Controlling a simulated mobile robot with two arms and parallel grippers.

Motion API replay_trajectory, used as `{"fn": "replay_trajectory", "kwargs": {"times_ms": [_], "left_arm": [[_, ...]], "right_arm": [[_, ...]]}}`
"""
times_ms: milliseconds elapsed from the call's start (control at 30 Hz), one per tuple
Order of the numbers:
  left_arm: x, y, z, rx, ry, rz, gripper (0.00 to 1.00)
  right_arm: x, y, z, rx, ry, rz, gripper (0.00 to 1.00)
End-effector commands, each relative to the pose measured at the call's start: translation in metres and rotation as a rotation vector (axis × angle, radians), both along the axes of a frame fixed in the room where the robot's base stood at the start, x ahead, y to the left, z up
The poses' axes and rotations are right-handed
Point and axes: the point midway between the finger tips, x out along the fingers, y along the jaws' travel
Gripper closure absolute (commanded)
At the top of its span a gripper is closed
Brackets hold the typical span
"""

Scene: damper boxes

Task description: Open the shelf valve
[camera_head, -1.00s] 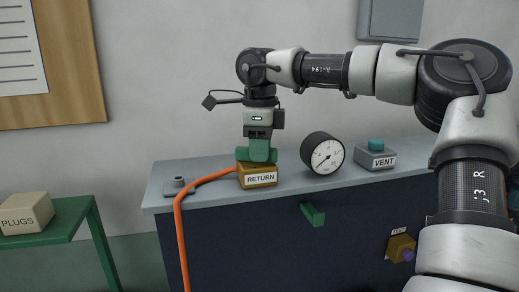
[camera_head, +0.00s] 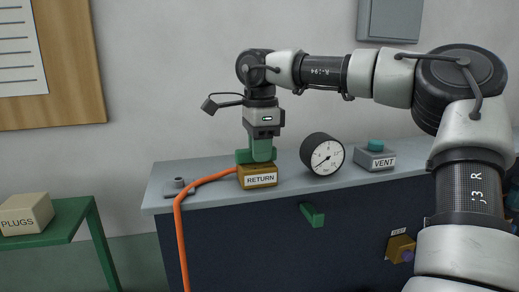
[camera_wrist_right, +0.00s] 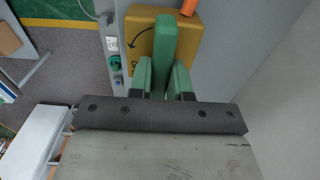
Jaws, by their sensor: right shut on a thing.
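The shelf valve is an ochre box (camera_head: 260,182) labelled RETURN near the front edge of the shelf, with a green lever (camera_head: 243,157) on top. In the right wrist view the box (camera_wrist_right: 188,45) bears a curved black arrow, and the lever (camera_wrist_right: 165,38) lies across it. My right gripper (camera_head: 262,157) points straight down over the valve. Its green fingers (camera_wrist_right: 164,75) are shut on the lever, one on each side. The gripper hides part of the lever in the head view. My left gripper is not in view.
An orange hose (camera_head: 180,230) runs from the valve over the shelf edge. A round gauge (camera_head: 328,157) and a grey VENT box (camera_head: 375,159) stand to the right. A green handle (camera_head: 313,215) and a TEST valve (camera_head: 400,248) are on the cabinet front.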

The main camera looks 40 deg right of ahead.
Motion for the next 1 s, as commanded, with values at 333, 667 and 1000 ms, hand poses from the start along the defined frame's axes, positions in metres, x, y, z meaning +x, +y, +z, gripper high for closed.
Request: {"fn": "replay_trajectory", "kwargs": {"times_ms": [333, 667, 1000], "left_arm": [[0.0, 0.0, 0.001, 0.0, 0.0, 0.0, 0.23], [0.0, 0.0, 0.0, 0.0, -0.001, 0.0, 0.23], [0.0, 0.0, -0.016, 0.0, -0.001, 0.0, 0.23]], "right_arm": [[0.001, 0.0, 0.003, -0.002, -0.009, 0.002, 0.62], [0.0, 0.0, 0.002, -0.001, -0.004, 0.001, 0.56], [0.001, 0.0, 0.054, -0.003, -0.01, -0.001, 0.56]]}}
